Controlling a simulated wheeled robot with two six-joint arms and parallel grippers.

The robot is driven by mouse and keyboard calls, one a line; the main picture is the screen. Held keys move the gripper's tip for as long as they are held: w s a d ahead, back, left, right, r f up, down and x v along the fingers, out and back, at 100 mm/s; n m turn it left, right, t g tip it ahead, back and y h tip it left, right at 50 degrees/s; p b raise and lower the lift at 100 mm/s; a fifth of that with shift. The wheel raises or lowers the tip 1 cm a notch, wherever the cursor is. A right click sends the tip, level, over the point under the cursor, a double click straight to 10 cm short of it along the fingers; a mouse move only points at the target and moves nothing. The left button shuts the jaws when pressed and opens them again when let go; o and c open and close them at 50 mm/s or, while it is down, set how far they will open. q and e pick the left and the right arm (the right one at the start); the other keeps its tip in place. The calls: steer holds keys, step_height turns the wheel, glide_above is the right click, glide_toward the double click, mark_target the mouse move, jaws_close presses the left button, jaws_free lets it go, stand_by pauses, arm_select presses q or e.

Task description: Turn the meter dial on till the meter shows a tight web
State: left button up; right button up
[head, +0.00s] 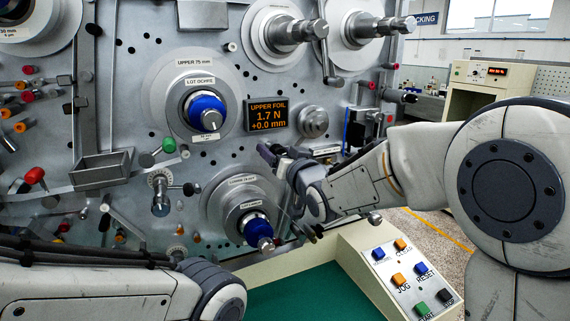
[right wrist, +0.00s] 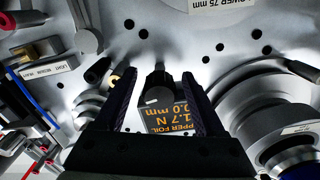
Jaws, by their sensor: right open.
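The meter (head: 268,115) is a dark display on the grey panel. It reads "UPPER FOIL", 1.7 N and +0.0 mm in orange; it appears upside down in the right wrist view (right wrist: 165,118). A black knob with a pale mark, which looks like the meter dial (right wrist: 156,82), sits beside the display between my right gripper's fingers. In the head view the gripper hides it. My right gripper (head: 276,156) is open just below the meter, its fingers on either side of the knob; I cannot tell whether they touch it. My left gripper is out of view.
An upper spindle (head: 206,110) with a blue hub is left of the meter, and a lower spindle (head: 255,222) is below it. A metal roller (head: 313,122) stands close at the right. A button box (head: 400,275) and green mat (head: 300,295) lie below.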

arm_select(q)
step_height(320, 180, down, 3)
steer(key=b, duration=0.2)
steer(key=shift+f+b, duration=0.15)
steer(key=shift+b, duration=0.15)
arm_select(e)
steer(key=v, duration=0.8)
steer(key=shift+s, duration=0.2)
steer(key=shift+d, duration=0.15)
